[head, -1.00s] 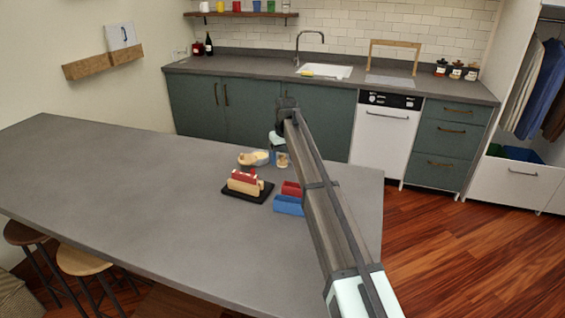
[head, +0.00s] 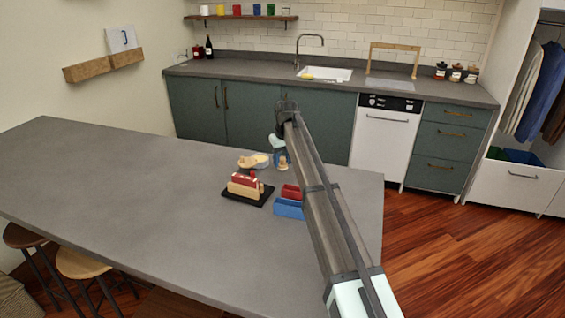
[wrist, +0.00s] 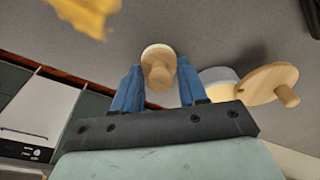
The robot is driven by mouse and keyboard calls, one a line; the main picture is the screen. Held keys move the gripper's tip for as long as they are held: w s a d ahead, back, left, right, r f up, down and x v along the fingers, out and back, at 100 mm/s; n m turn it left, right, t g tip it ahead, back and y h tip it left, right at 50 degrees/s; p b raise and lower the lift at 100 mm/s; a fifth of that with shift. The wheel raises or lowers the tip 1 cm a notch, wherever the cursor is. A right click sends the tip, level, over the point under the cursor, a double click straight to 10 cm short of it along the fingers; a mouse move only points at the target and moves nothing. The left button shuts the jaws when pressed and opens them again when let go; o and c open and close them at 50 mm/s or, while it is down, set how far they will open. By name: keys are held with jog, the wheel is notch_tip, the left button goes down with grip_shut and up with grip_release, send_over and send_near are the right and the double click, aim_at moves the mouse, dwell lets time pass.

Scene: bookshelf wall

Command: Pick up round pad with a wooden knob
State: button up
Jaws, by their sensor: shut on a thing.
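The round pad with a wooden knob (wrist: 158,65) is between the blue fingers of my gripper (wrist: 157,88) in the wrist view. Its tan knob faces the camera and a pale round rim shows behind it. My gripper is shut on it. In the head view the tan knob (head: 283,164) shows just below my gripper (head: 280,152), above the far right part of the grey table. My arm partly hides the spot, and I cannot tell whether the pad touches the table.
A wooden lid with a knob (wrist: 268,84) leans against a pale round container (wrist: 222,78) close beside my gripper. Nearby on the table (head: 120,190) are a black tray (head: 240,196) with red and tan pieces, a red box (head: 291,190) and a blue box (head: 289,208). The table's left is clear.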

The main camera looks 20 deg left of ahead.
aim_at(283, 158)
notch_tip(283, 158, up, 10)
jog(key=shift+f, duration=0.1)
dwell(0.4)
